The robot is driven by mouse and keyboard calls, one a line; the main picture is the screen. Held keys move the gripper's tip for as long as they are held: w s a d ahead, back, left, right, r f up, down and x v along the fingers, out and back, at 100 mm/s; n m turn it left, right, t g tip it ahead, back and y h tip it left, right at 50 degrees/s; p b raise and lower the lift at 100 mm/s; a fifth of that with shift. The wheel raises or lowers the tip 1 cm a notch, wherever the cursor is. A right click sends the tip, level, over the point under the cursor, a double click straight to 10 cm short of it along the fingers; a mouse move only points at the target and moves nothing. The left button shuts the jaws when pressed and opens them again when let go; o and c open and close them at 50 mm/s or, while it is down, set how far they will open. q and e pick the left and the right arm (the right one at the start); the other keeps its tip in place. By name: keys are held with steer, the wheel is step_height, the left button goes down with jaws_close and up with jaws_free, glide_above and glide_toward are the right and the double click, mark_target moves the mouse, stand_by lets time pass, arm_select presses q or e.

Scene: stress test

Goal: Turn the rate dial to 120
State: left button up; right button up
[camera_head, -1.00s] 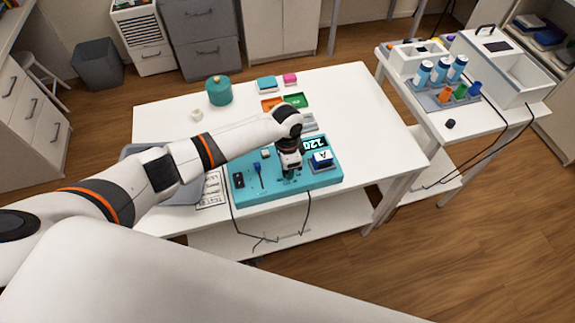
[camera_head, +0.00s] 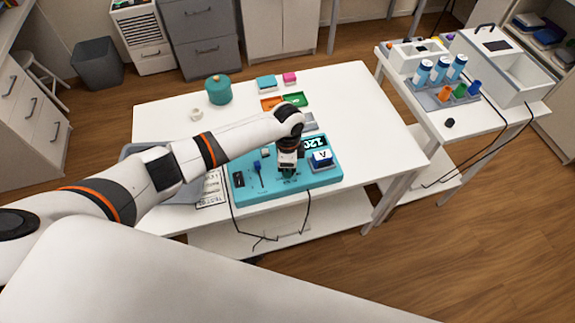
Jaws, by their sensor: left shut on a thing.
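A teal control box (camera_head: 265,190) sits at the front of the white table. Its black display (camera_head: 314,143) reads 120, seen upside down or tilted from here. A blue-and-white block marked A (camera_head: 321,160) stands on the box's right part. A blue lever or switch (camera_head: 258,167) is on its left part. My left gripper (camera_head: 288,174) points down onto the middle of the box, shut on the rate dial, which the fingers mostly hide. My right gripper is not in view.
A teal canister (camera_head: 219,90), a white ring (camera_head: 196,114) and small coloured trays (camera_head: 295,99) stand farther back on the table. Black cables hang off the front edge. A side table (camera_head: 480,120) at the right holds bottles. The table's right part is clear.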

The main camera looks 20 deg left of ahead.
arm_select(q)
steer(key=shift+w, duration=0.1)
steer(key=o, duration=1)
steer(key=r+b, duration=0.1)
steer(key=r, duration=0.7)
steer(key=r+b, duration=0.1)
steer(key=r, duration=0.3)
steer(key=shift+w+b, duration=0.25)
steer(key=shift+b, duration=0.05)
